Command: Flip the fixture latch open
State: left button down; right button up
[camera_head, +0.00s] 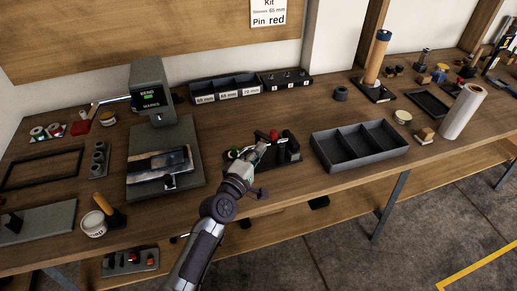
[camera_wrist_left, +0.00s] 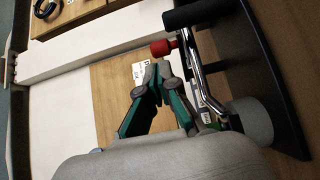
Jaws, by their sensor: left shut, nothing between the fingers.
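The fixture (camera_head: 290,155) is a dark base with black upright parts on the front middle of the bench. A red knob (camera_head: 274,134) shows on it, just beyond my left gripper (camera_head: 262,146). In the left wrist view the red knob (camera_wrist_left: 161,47) sits at the end of a shiny metal lever (camera_wrist_left: 196,75), which seems to be the latch. My left gripper (camera_wrist_left: 158,68) is shut and empty, its tips close below the knob; I cannot tell whether they touch it. The gripper and arm hide part of the fixture in the head view. My right gripper is not in view.
A grey divided tray (camera_head: 358,147) stands right of the fixture. A grey press-like machine (camera_head: 150,90) stands to the left. A labelled bin row (camera_head: 225,89) is behind. A white roll (camera_head: 463,112) stands at the far right. Bare bench lies between fixture and bins.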

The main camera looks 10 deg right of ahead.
pick_arm(q)
jog(key=s, duration=0.9)
jog(key=shift+s+a, duration=0.15)
jog(key=shift+a, duration=0.3)
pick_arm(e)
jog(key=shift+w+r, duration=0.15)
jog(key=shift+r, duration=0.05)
